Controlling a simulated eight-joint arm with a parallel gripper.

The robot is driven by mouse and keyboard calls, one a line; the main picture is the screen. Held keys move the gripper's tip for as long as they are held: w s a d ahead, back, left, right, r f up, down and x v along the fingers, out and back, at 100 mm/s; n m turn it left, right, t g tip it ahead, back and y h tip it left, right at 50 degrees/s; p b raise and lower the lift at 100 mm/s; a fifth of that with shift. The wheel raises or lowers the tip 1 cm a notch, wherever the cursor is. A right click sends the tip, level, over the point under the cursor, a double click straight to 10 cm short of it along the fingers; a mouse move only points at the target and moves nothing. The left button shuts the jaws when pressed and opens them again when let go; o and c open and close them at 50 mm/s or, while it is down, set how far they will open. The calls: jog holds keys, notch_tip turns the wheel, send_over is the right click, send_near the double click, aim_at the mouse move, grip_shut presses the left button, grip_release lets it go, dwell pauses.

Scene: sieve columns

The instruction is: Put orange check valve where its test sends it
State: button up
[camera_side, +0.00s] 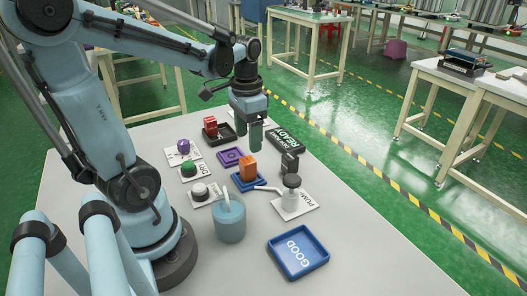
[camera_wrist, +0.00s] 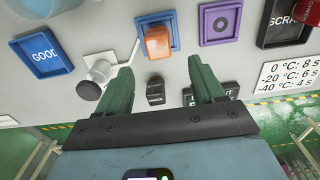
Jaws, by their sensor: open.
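The orange check valve (camera_side: 248,168) stands upright on a small blue square holder (camera_side: 248,184) in the middle of the table. In the wrist view the valve (camera_wrist: 157,42) sits on the blue holder (camera_wrist: 174,28), beyond the fingertips. My gripper (camera_side: 246,138) points down above the table, behind the valve in the side view and apart from it. In the wrist view my gripper (camera_wrist: 160,72) has its green fingers spread wide with nothing between them. A blue GOOD tray (camera_side: 299,252) is empty at the front. A black SCRAP tray (camera_wrist: 283,24) also shows; a red object (camera_side: 210,126) is at it.
The pump (camera_side: 291,190) stands right of the valve, its pale tube reaching toward the holder. A purple square holder (camera_side: 230,156) is empty.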

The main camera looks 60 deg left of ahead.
notch_tip(320, 180, up, 2)
jog(key=shift+d+r, duration=0.1)
jog(key=shift+d, duration=0.05)
jog(key=d+t, duration=0.2)
jog(key=d, duration=0.2)
jog(key=w+d+t, duration=0.1)
jog(key=d+t, duration=0.1)
jog(key=d, duration=0.2)
jog(key=w+d+t, duration=0.1)
jog(key=d+t, duration=0.2)
jog(key=d, duration=0.1)
jog(key=shift+w, duration=0.15)
